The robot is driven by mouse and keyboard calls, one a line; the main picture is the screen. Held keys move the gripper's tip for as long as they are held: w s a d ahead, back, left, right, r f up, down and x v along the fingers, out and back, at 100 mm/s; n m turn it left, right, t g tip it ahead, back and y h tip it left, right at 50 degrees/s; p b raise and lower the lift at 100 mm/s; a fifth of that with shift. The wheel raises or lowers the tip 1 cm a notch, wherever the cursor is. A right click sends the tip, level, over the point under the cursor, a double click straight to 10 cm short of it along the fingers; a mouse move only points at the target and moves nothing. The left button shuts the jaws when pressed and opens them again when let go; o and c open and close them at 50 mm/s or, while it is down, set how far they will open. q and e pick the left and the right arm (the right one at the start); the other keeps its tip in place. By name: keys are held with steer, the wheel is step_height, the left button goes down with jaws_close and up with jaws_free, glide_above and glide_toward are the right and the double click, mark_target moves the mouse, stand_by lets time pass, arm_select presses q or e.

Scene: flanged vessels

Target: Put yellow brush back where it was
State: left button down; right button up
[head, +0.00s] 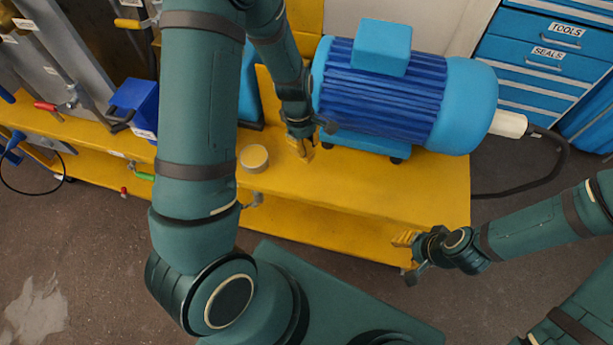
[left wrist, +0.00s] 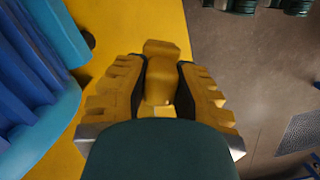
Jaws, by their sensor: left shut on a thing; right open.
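My left gripper (head: 303,150) is low over the yellow bench top, just left of the blue motor. In the left wrist view its two yellow-padded fingers (left wrist: 160,88) are shut on a yellow thing, which I take to be the yellow brush (left wrist: 161,50). Its blocky end shows beyond the fingertips, and the part between the fingers is partly hidden. I cannot tell whether it touches the bench. In the head view the brush is not distinct from the yellow fingers. My right gripper (head: 408,255) is open and empty, in front of the bench's right front edge.
The yellow bench (head: 400,190) carries a blue motor (head: 400,95), a round tin (head: 254,158) and a blue bin (head: 134,105). A black cable (head: 530,185) runs from the motor shaft's side. Blue drawers (head: 540,45) stand at the back right. The bench's front right is clear.

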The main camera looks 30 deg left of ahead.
arm_select(q)
steer(key=shift+a+f+n+t+b, duration=0.1)
steer(key=shift+a+f+n+b, duration=0.65)
steer(key=shift+f, duration=1.3)
steer(key=shift+a+f+n+t+b, duration=0.1)
steer(key=shift+a+f+n+b, duration=0.35)
steer(key=shift+f+n, duration=1.1)
steer(key=shift+a+f+n+t+b, duration=0.1)
steer(key=shift+a+f+n+b, duration=0.35)
steer(key=shift+f, duration=2.15)
steer(key=shift+s, duration=0.1)
steer(key=shift+f+m+b, duration=0.15)
steer(key=shift+m+b, duration=0.1)
steer(key=shift+b, duration=0.1)
steer(key=c, duration=0.9)
jaws_free()
